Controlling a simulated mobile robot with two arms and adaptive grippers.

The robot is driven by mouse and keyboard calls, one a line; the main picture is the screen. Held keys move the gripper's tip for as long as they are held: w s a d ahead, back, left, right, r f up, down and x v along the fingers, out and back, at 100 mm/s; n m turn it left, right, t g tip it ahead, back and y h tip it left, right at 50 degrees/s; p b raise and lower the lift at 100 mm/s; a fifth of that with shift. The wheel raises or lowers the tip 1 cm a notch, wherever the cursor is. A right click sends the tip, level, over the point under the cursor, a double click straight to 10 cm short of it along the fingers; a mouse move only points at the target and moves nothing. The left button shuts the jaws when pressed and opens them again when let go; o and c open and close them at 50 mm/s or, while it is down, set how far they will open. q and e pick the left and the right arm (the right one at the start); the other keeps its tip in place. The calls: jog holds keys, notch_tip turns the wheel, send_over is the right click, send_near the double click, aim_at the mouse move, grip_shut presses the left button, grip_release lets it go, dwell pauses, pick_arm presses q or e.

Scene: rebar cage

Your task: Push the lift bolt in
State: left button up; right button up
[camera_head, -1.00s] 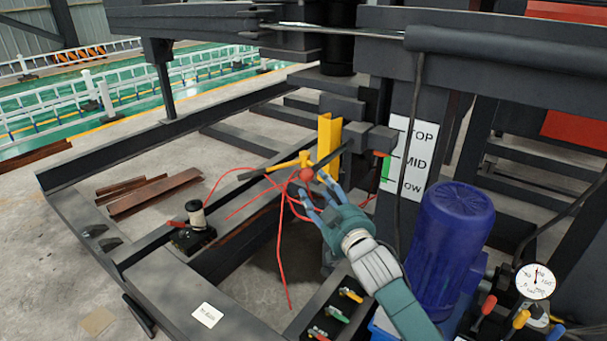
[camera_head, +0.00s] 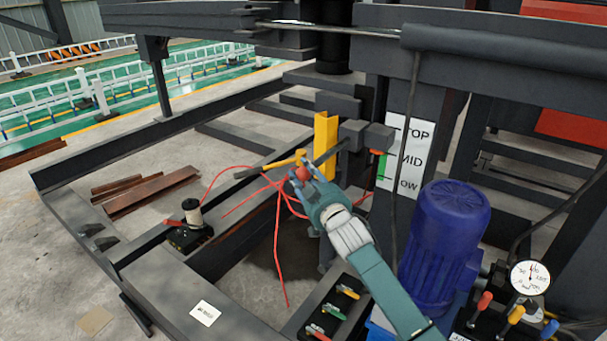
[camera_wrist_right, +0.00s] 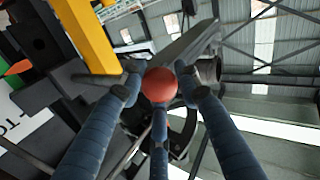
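The lift bolt shows as a round red knob (camera_head: 301,174) beside an upright yellow bracket (camera_head: 326,138). Its shaft is mostly hidden behind the knob and my fingers. My right gripper (camera_head: 308,172) comes up from the lower right, with its fingers gathered at the knob. In the right wrist view the red knob (camera_wrist_right: 159,85) sits between my three blue fingers (camera_wrist_right: 158,92), which close around it. Exact finger contact is hard to make out. My left gripper is out of view.
A blue motor (camera_head: 443,245), a pressure gauge (camera_head: 530,277) and coloured levers (camera_head: 345,293) stand near my right arm. A dark bar (camera_head: 333,152) passes close to the knob. Red cord (camera_head: 275,250) hangs below it.

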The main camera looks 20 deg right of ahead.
aim_at(314, 163)
grip_shut()
jog(key=w+d, duration=0.1)
jog(key=d, duration=0.1)
jog(key=w+d, duration=0.2)
jog(key=shift+r, duration=0.1)
jog(key=shift+a+r, duration=0.1)
jog(key=shift+o, duration=1.1)
grip_release()
jog(key=o, duration=0.4)
jog(key=shift+o, duration=0.2)
jog(key=shift+w+f, duration=0.1)
jog(key=shift+f, duration=0.1)
